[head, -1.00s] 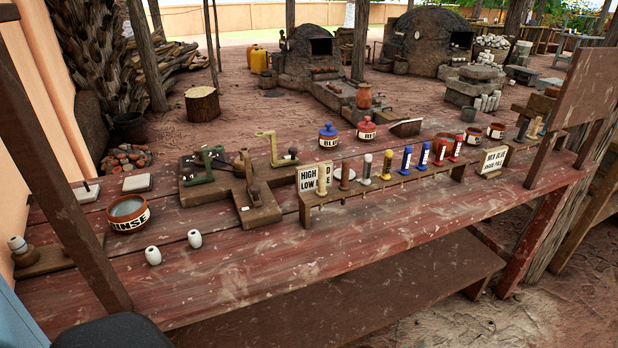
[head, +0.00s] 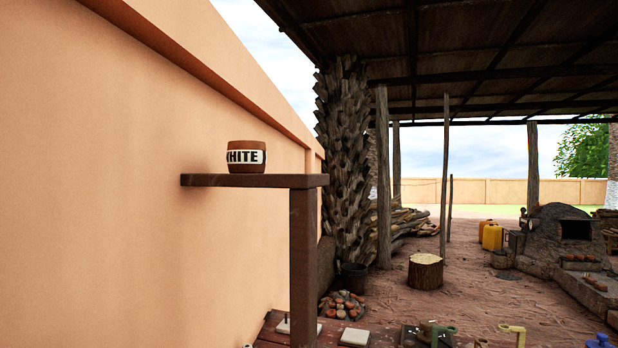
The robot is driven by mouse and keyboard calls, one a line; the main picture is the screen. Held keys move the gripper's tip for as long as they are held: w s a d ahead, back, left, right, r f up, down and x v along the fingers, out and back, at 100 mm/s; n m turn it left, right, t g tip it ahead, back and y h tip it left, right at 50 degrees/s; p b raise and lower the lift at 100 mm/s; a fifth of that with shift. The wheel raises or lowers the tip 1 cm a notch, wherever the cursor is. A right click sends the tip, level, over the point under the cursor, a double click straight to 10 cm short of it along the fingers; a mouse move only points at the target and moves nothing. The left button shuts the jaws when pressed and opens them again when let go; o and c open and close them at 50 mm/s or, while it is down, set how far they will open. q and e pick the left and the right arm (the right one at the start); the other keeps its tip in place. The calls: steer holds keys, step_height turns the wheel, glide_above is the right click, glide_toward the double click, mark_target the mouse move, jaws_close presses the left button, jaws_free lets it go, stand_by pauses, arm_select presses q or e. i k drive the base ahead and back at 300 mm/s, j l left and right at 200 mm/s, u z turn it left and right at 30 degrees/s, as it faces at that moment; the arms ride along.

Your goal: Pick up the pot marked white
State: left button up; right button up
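The pot marked white (head: 246,157) is a small brown pot with a white band reading "WHITE", its first letter partly cut off by the curve. It stands upright on a brown wooden shelf (head: 255,181) beside the orange wall, with nothing touching it. Neither of my grippers shows in the head view, so I cannot see whether they are open or shut.
A wooden post (head: 303,265) holds up the shelf's right end. The orange wall (head: 110,200) fills the left side. Below, the workbench (head: 375,330) carries tiles and metal fittings along the bottom edge.

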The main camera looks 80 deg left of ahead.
mark_target(242, 156)
steer(key=u, duration=0.4)
steer(key=k+u, duration=0.15)
steer(key=u, duration=0.25)
steer(key=l+u, duration=0.1)
steer(key=u, duration=0.35)
steer(key=k+u, duration=0.15)
steer(key=u, duration=0.25)
steer(key=j+u, duration=0.1)
steer(key=u, duration=0.3)
